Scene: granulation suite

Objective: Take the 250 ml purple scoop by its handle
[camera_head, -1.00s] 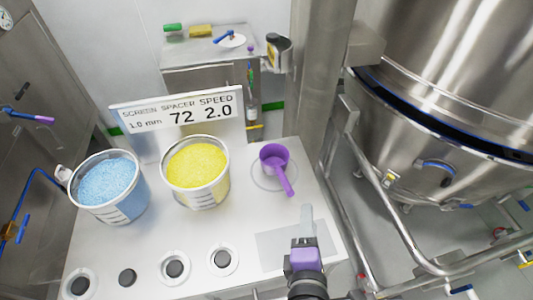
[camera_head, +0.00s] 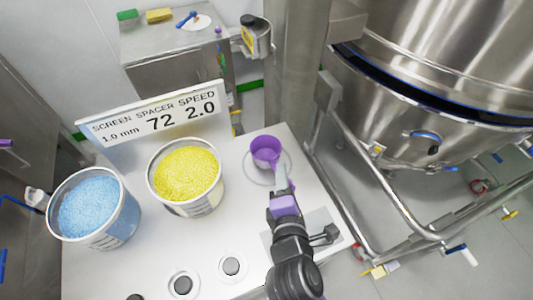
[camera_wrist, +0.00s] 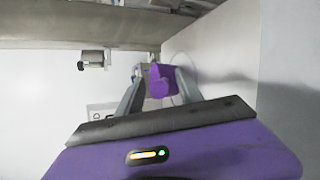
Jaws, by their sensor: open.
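The purple scoop (camera_head: 265,150) sits on a round outline on the white bench, its cup to the back and its handle toward me. It also shows in the wrist view (camera_wrist: 162,80), beyond and between the two fingers. My gripper (camera_head: 281,178) is open, just in front of the scoop, its fingers pointing at the handle. In the head view the fingers cover most of the handle. I cannot tell whether the handle lies between the fingertips or touches them.
Buckets of yellow (camera_head: 186,174) and blue granules (camera_head: 90,208) stand to the left on the bench (camera_head: 150,262). A sign (camera_head: 155,115) stands behind them. Black knobs line the front. A large steel vessel (camera_head: 430,80) with pipe rails fills the right.

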